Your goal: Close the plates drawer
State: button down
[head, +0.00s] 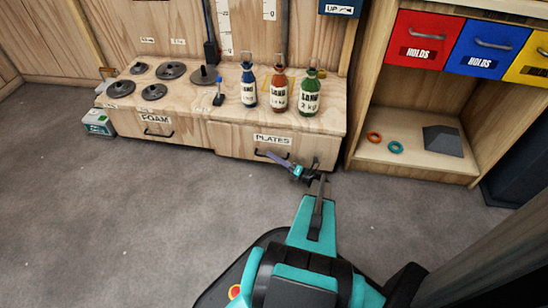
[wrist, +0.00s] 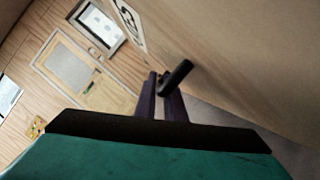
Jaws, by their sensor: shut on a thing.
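The plates drawer (head: 235,142) is the right wooden drawer of the low bench, with a white PLATES label (head: 273,139) on its front. It seems to stand slightly out from the bench; how far is hard to tell. Its dark bar handle (wrist: 178,74) shows in the wrist view between my purple fingers. My gripper (head: 278,160) is at the drawer front in the head view and partly covers the handle. In the wrist view my gripper (wrist: 160,86) is shut on the handle, close to the wooden front.
LANG bottles (head: 279,94) and dark discs (head: 172,70) stand on the bench top. A shelf unit (head: 415,165) with coloured bins stands at the right. A small teal box (head: 99,123) is at the far left. The grey floor is clear.

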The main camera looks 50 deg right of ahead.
aim_at(280, 153)
jog(key=shift+w+d+p, duration=0.55)
jog(key=shift+d+p, duration=0.15)
jog(key=shift+d, duration=0.2)
jog(key=shift+w+d+p, duration=0.5)
jog(key=shift+d+p, duration=0.2)
jog(key=shift+d, duration=0.15)
jog(key=shift+d, duration=0.1)
jog(key=c, duration=2.1)
grip_release()
jog(key=shift+s, duration=0.1)
jog(key=shift+s+d+f, duration=0.1)
jog(key=shift+s, duration=0.4)
jog(key=p+v, duration=0.4)
jog(key=v, duration=0.8)
jog(key=shift+s+f, duration=0.2)
jog(key=shift+s, duration=0.1)
jog(key=shift+w+r, duration=0.1)
